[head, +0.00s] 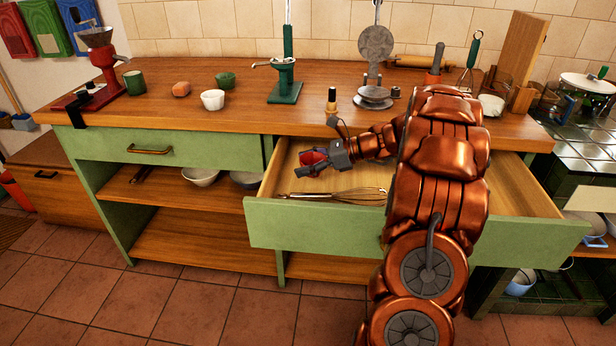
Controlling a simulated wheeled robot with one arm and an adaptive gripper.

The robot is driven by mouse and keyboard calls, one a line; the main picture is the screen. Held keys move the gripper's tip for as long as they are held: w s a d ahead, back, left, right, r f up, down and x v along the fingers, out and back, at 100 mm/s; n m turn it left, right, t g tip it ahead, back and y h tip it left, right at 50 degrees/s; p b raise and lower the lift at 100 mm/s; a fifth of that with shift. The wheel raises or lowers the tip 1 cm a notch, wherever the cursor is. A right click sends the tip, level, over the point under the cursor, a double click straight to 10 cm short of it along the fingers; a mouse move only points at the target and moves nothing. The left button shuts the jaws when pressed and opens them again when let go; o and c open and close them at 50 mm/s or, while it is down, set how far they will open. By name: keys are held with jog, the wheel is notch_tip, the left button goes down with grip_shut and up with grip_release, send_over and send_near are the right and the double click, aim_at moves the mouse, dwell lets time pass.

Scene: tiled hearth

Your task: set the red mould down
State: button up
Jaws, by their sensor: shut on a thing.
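The red mould (311,157) is between the fingers of my gripper (311,165), which is shut on it. Both are at the left part of the open drawer (400,228), over its inside. The fingers hide part of the mould. I cannot tell whether the mould touches the drawer floor or hangs above it.
A whisk (345,194) lies in the drawer near its front. The wooden worktop (235,103) holds a white bowl (213,99), a green cup (134,82), a green-based press (285,92) and a red grinder (103,66). The worktop has free room at its left front.

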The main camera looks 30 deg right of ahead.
jog(key=shift+f+b, duration=0.3)
jog(key=shift+f, duration=1.6)
jog(key=shift+f, duration=0.6)
jog(key=o, duration=1.1)
jog(key=shift+o, duration=0.2)
jog(key=shift+r, duration=0.1)
jog(key=shift+r, duration=0.4)
jog(key=p+v, duration=0.1)
jog(key=v, duration=1.1)
jog(key=shift+r, duration=0.1)
